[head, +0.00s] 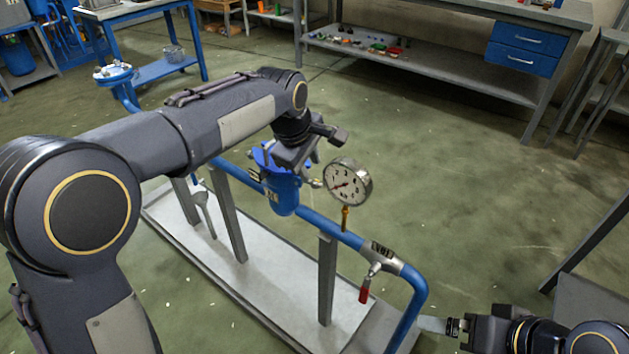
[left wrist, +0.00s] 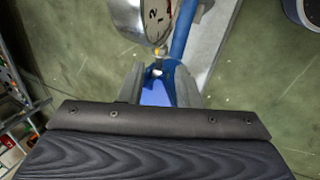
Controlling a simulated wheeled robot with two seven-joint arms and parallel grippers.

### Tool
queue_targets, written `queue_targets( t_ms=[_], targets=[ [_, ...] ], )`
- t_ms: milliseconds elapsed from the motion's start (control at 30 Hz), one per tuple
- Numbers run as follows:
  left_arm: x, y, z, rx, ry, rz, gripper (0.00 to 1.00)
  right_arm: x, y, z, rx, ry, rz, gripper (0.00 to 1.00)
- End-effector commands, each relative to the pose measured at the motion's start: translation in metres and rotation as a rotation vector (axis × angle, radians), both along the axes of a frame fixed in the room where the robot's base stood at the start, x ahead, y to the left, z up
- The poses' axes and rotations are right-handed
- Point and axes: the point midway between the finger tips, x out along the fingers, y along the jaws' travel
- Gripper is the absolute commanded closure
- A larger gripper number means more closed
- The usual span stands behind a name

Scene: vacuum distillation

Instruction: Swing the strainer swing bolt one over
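The blue strainer (head: 284,196) sits in the blue pipe line, its top partly hidden by my left gripper. My left gripper (head: 312,158) is right over the strainer's top, pointing down. In the left wrist view its two fingers (left wrist: 160,88) stand apart, with the blue strainer top (left wrist: 156,94) showing between and below them. A small metal piece (left wrist: 157,70) shows just beyond the fingertips; I cannot tell whether it is the swing bolt. Contact cannot be made out. My right gripper (head: 447,326) is low at the right, away from the strainer; its opening is unclear.
A pressure gauge (head: 347,182) stands close right of the strainer and also shows in the left wrist view (left wrist: 160,18). A red-handled valve (head: 365,290) is further along the pipe (head: 325,228). The grey skid base (head: 270,290) lies below. Open floor lies behind.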

Motion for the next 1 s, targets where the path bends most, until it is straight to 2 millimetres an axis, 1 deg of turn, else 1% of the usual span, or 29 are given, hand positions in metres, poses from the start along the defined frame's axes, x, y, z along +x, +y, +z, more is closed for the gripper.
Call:
queue_targets(
  t_ms=[33, 200, 400, 533, 800, 1000],
  targets=[
    [0.002, 0.0, -0.009, 0.001, 0.002, 0.001, 0.7, 0.0, 0.0, -0.004, 0.0, 0.0, 0.0, 0.0],
    [0.011, -0.005, -0.036, 0.001, 0.002, 0.0, 0.7, 0.0, 0.0, -0.012, 0.0, 0.0, 0.0, 0.0],
    [0.02, -0.009, -0.059, 0.001, 0.002, 0.0, 0.7, 0.0, 0.0, -0.019, 0.0, 0.0, 0.0, 0.0],
    [0.022, -0.011, -0.065, -0.001, 0.0, 0.0, 0.7, 0.0, 0.0, -0.02, 0.0, 0.0, 0.0, 0.0],
    [0.023, -0.011, -0.066, -0.001, -0.001, -0.001, 0.7, 0.0, 0.0, -0.02, 0.0, 0.0, 0.0, 0.0],
    [0.022, -0.011, -0.066, 0.0, 0.0, -0.001, 0.96, 0.0, 0.0, -0.02, 0.0, 0.0, 0.0, 0.0]
  ],
)
